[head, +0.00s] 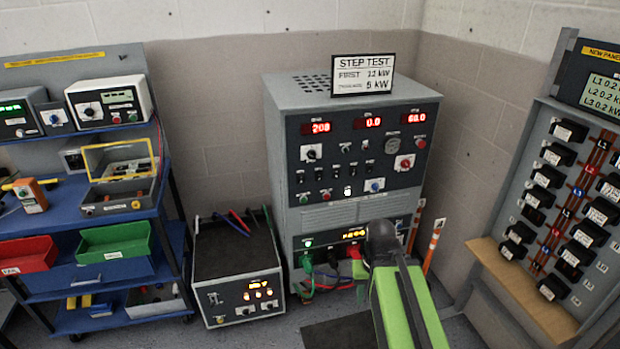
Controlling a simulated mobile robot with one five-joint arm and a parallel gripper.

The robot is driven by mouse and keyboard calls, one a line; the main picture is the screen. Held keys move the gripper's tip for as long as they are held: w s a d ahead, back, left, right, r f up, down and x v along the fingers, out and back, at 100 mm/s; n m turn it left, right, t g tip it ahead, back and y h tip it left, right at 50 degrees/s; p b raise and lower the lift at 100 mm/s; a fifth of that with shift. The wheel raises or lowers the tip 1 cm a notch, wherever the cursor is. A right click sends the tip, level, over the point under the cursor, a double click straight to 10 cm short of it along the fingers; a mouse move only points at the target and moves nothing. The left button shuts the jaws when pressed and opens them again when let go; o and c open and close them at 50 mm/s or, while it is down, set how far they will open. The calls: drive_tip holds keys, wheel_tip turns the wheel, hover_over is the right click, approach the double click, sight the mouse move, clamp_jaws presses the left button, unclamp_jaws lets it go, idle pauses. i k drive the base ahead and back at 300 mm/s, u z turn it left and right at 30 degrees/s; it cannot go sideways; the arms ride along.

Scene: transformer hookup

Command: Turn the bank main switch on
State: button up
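A tall grey cabinet (345,160) stands against the back corner, with red displays reading about 208, 0.0 and 60.0. Its dark panel has a black rotary knob (311,153), a row of small toggles (335,174), a red knob on a pale plate (405,162) and a blue knob (375,186). The labels are too small to read, so I cannot tell which one is the bank main switch. My gripper (382,240) is at the end of my green arm, in front of the cabinet's lower right. Its fingers cannot be made out, and it covers part of the lower panel.
Red, green and black leads (325,281) plug into the cabinet's base. A low box (237,275) with lit orange lamps stands left on the floor. A blue cart (90,225) is further left. A breaker panel (570,200) with a wooden ledge (525,290) is at right.

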sight(405, 164)
drive_tip(key=u, duration=0.45)
drive_tip(key=i, duration=1.2)
drive_tip(key=z, duration=0.45)
